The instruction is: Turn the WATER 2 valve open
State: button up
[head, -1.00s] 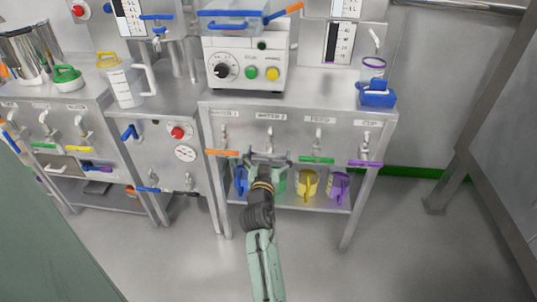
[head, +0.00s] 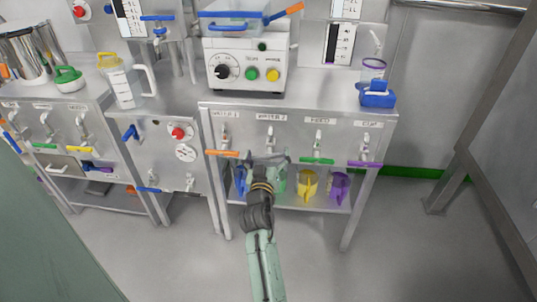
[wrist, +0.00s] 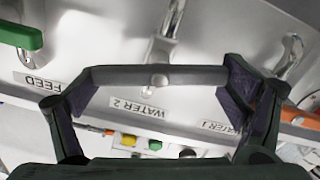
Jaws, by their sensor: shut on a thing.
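My gripper (head: 268,159) is at this handle, in front of the panel. In the wrist view my gripper (wrist: 157,85) has one finger at each end of the bar and is shut on it. In the head view my gripper hides most of the handle.
An orange WATER 1 handle (head: 222,153) is close on the left, a green FEED handle (head: 317,161) close on the right, and a purple handle (head: 365,164) farther right. Jugs, including a yellow jug (head: 307,185), stand on the shelf below. The floor in front is clear.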

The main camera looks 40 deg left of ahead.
jog(key=n+p, duration=0.1)
jog(key=n, duration=0.2)
jog(key=shift+n, duration=0.4)
jog(key=n+p, duration=0.1)
jog(key=n, duration=0.2)
jog(key=shift+s+a+n, duration=0.1)
jog(key=shift+a+n, duration=0.05)
jog(key=shift+n, duration=0.15)
jog(key=n+p, duration=0.1)
jog(key=n, duration=0.2)
jog(key=shift+f+n+p, duration=0.1)
jog(key=shift+n+p, duration=0.2)
jog(key=shift+p, duration=0.1)
jog(key=shift+a+f+n+p, duration=0.15)
jog(key=shift+n+p, duration=0.5)
jog(key=shift+n, duration=1.25)
jog(key=o, duration=0.9)
jog(key=shift+f, duration=0.1)
jog(key=shift+s, duration=0.1)
